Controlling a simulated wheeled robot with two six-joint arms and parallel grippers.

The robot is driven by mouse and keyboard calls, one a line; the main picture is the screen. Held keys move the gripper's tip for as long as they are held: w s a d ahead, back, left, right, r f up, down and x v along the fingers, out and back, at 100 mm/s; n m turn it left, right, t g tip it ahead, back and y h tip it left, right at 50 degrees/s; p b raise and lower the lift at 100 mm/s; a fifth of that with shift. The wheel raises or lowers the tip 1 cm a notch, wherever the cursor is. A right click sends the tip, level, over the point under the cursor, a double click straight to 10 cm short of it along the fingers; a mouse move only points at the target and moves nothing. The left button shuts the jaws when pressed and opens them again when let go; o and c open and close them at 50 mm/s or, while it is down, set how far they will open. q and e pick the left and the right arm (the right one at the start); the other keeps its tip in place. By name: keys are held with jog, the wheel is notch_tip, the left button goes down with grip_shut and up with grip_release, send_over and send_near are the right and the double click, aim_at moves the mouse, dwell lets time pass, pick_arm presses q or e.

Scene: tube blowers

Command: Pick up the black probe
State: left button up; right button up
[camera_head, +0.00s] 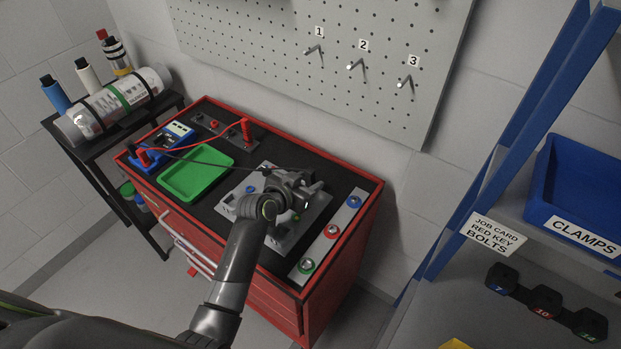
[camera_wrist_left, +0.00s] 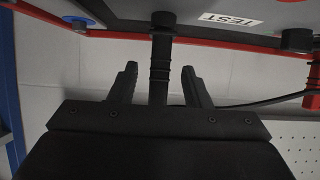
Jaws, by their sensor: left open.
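The black probe (camera_wrist_left: 160,65) shows in the left wrist view as a ribbed dark shaft between my two fingers, with a gap on each side. A black cable runs off to the right there. My left gripper (camera_wrist_left: 160,82) is open around the probe. In the head view my left gripper (camera_head: 303,187) is over the grey test plate (camera_head: 285,242) on the red cabinet, and it largely hides the probe. The black lead (camera_head: 215,160) runs from the blue multimeter (camera_head: 165,142) to the gripper. My right gripper is not in view.
A red probe (camera_head: 246,130) stands at the cabinet's back. A green tray (camera_head: 195,175) lies left of the plate. A strip with blue, red and green rings (camera_head: 331,232) lies right. The pegboard (camera_head: 330,60) stands behind; shelves with a blue bin (camera_head: 575,190) are at right.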

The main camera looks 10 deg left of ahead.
pick_arm(q)
jog(key=shift+x, duration=1)
grip_shut()
jog(key=shift+r, duration=0.1)
